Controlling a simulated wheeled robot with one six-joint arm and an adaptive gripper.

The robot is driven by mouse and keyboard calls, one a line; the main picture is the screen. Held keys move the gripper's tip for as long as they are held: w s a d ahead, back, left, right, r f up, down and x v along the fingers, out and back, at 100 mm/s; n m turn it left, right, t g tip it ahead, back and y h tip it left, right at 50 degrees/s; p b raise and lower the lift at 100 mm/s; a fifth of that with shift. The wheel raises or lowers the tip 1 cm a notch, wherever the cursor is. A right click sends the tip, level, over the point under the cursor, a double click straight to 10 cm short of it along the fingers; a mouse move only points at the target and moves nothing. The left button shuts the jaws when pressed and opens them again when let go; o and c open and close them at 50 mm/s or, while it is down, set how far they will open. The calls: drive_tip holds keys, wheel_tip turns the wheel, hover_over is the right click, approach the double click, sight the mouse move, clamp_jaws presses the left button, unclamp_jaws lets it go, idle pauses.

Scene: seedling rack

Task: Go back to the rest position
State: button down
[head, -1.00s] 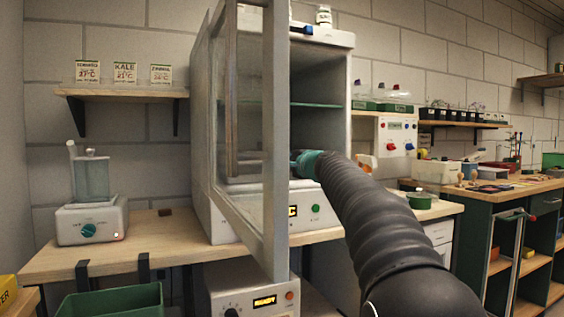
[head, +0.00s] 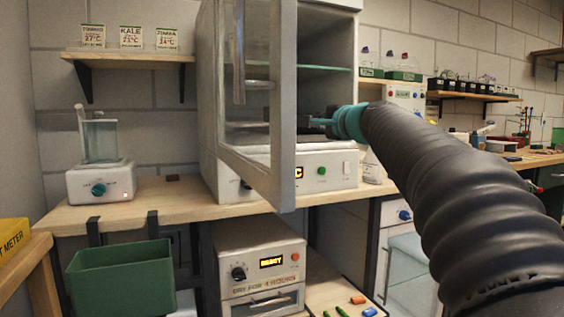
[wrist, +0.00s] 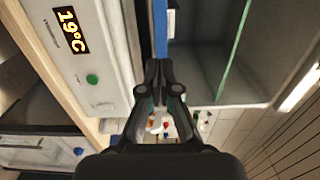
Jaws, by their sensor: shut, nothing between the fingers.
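My gripper (head: 318,121) is in front of the open white cabinet (head: 335,177), just right of the edge of its open glass door (head: 238,120). Its dark fingers are shut and hold nothing. The wrist view also shows the gripper (wrist: 158,68) with its fingertips together, beside the cabinet's front panel (wrist: 100,60), which reads 19°C. My dark arm reaches in from the lower right of the head view. Inside the cabinet is a greenish shelf (head: 318,69).
The glass door stands out into the room, close to my gripper's left. A green bin (head: 122,280) and a small oven (head: 262,268) reading READY are below. A blender-like device (head: 100,170) stands on the wooden bench (head: 160,205). A shelf of small pots (head: 470,92) is right.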

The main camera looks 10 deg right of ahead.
drive_tip(key=s+a+f+n+g+h, duration=0.1)
drive_tip(key=s+f+n+g, duration=0.25)
drive_tip(key=f, duration=0.75)
drive_tip(key=s+a+f+n+g, duration=0.1)
drive_tip(key=s+f+n+g, duration=0.25)
drive_tip(key=f, duration=0.75)
drive_tip(key=s+a+f+n+g+h, duration=0.1)
drive_tip(key=s+f+n, duration=0.1)
drive_tip(key=s+f, duration=0.4)
drive_tip(key=s+f+n+g+h+p, duration=0.1)
drive_tip(key=s+f, duration=0.5)
drive_tip(key=s, duration=0.9)
drive_tip(key=s+a+f+n+g+h+p, duration=0.1)
drive_tip(key=s+f+n, duration=0.4)
drive_tip(key=s, duration=0.5)
drive_tip(key=shift+s+a+f+g, duration=0.15)
drive_tip(key=shift+a+f+g, duration=0.2)
drive_tip(key=shift+f+g, duration=0.5)
